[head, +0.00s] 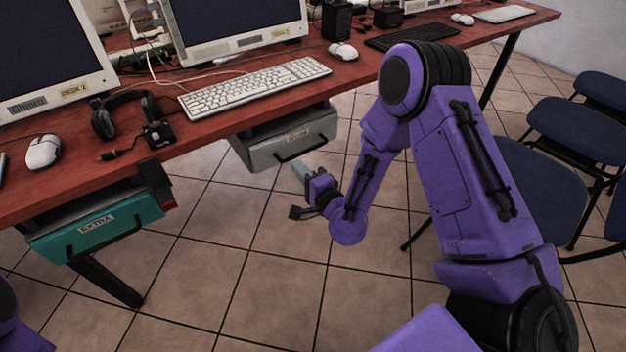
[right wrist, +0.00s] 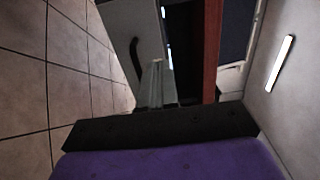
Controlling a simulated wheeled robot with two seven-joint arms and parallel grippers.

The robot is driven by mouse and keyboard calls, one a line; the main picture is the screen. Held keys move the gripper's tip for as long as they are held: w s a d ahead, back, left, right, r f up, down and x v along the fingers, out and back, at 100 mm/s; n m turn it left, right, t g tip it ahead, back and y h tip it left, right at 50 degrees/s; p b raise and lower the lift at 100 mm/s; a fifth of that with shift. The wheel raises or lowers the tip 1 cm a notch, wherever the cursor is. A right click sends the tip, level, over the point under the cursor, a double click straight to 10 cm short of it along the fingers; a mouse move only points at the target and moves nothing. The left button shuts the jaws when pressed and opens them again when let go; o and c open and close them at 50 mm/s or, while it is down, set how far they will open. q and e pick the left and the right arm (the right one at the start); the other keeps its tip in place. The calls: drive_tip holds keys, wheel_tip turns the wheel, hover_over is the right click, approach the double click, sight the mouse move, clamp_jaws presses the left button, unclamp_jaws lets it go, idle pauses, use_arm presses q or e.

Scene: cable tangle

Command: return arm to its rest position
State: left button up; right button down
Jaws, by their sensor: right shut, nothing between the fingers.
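My right arm is purple and comes in from the right in the head view, bent at the elbow. Its gripper (head: 300,173) is shut and empty, out over the tiled floor in front of the desk's edge, just below the grey drawer (head: 290,137). The closed grey fingers (right wrist: 155,84) also show in the right wrist view, with the drawer and its dark handle beyond them. Of my left arm only a purple piece shows at the lower left of the head view; its gripper is out of view.
The red desk (head: 365,68) carries monitors, a white keyboard (head: 255,87), mice, headphones (head: 125,113) and loose cables. A teal drawer (head: 95,232) hangs under its left part. Blue chairs (head: 545,180) stand at the right, near my right arm. The middle floor is clear.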

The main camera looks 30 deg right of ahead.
drive_tip(key=s+d+f+n+g+h, duration=0.1)
drive_tip(key=s+f+n+g, duration=0.35)
drive_tip(key=s+f, duration=0.5)
drive_tip(key=s+d+f+n+g+h, duration=0.25)
drive_tip(key=s+f+g, duration=0.3)
drive_tip(key=s, duration=0.65)
drive_tip(key=s+d+f+n+g+h, duration=0.1)
drive_tip(key=s+f+n+g, duration=0.35)
drive_tip(key=s+f, duration=0.5)
wheel_tip(320, 180, up, 17)
drive_tip(key=s+p, duration=0.1)
drive_tip(key=p, duration=1.4)
drive_tip(key=shift+s+a+m+p, duration=0.2)
drive_tip(key=shift+s+m+p, duration=0.1)
drive_tip(key=shift+m, duration=0.15)
